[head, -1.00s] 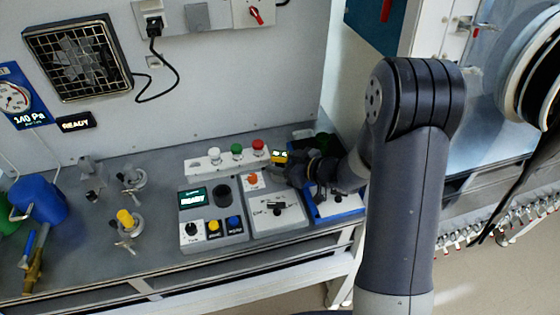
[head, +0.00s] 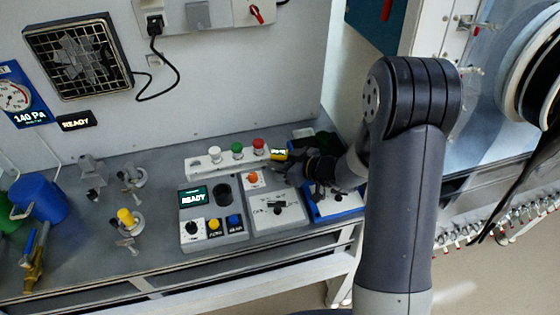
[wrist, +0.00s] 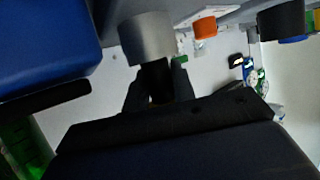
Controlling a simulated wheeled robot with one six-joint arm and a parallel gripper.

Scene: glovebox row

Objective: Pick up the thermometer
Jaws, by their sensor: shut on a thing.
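The thermometer (head: 278,155) shows in the head view as a small black thing with a bright yellow face, at the back right of the bench. My gripper (head: 286,167) is right at it, mostly dark and hard to separate from it. In the wrist view my gripper (wrist: 158,88) is shut, with a dark part between its two fingers and a grey cylinder just beyond. The held thing appears to be the thermometer; its lower part is hidden by the fingers. I cannot tell whether it is clear of the bench.
A white strip with white, green and red buttons (head: 237,149) lies left of my gripper. A blue-edged box (head: 335,205) is below my arm. The bench's middle left holds clamps.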

